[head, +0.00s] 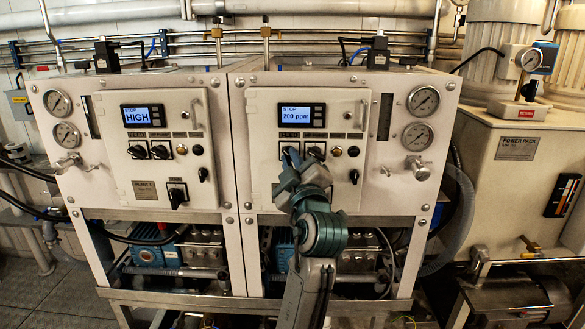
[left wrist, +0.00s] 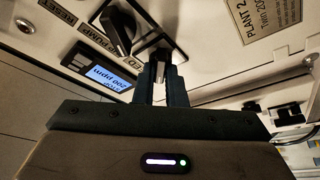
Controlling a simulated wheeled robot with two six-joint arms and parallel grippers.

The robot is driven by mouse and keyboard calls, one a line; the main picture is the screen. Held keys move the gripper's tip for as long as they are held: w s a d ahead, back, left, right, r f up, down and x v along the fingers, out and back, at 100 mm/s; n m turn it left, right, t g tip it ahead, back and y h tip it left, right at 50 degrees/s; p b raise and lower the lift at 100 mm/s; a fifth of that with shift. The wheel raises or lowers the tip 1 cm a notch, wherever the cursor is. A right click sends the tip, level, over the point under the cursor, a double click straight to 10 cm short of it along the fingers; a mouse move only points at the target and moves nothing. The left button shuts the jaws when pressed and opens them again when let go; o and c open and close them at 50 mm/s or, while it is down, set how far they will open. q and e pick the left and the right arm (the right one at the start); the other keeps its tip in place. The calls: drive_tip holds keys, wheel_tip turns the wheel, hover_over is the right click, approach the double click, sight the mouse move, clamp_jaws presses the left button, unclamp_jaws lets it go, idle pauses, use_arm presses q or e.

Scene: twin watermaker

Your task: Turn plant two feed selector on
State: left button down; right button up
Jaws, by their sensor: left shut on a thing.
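The plant two panel (head: 350,105) is the right one of the twin panels, with its display (head: 302,116) lit and reading "STOP 200 ppm". In the left wrist view my left gripper (left wrist: 163,84) is shut on the plant two feed selector (left wrist: 160,68), a small knob between the two fingertips. How far the knob is turned is hard to tell. The black pump selector (left wrist: 118,28) sits right beside it. My right gripper is in neither view.
The plant one panel (head: 145,165) on the left has a display reading "HIGH". An amber lamp (head: 353,151) and gauges (head: 424,100) are to the right of my gripper. The "PLANT 2" plate (left wrist: 268,20) shows in the left wrist view. A power pack (head: 515,180) stands at the far right.

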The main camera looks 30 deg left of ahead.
use_arm(q)
drive_tip(key=m+t+h, duration=0.1)
drive_tip(key=m, duration=0.3)
drive_tip(key=m+t+h, duration=0.1)
drive_tip(key=m+t, duration=0.1)
drive_tip(key=m, duration=0.2)
drive_tip(key=m+t+h+p, duration=0.1)
drive_tip(key=m+t, duration=0.1)
drive_tip(key=m, duration=0.2)
drive_tip(key=shift+s+a+m+h, duration=0.15)
drive_tip(key=shift+a+m+h, duration=0.15)
drive_tip(key=shift+m, duration=0.1)
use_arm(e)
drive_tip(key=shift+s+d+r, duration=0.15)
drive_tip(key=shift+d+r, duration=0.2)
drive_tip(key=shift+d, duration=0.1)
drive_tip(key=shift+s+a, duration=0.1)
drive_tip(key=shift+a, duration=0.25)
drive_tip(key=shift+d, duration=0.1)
use_arm(q)
drive_tip(key=c, duration=1.5)
unclamp_jaws()
drive_tip(key=shift+f, duration=0.1)
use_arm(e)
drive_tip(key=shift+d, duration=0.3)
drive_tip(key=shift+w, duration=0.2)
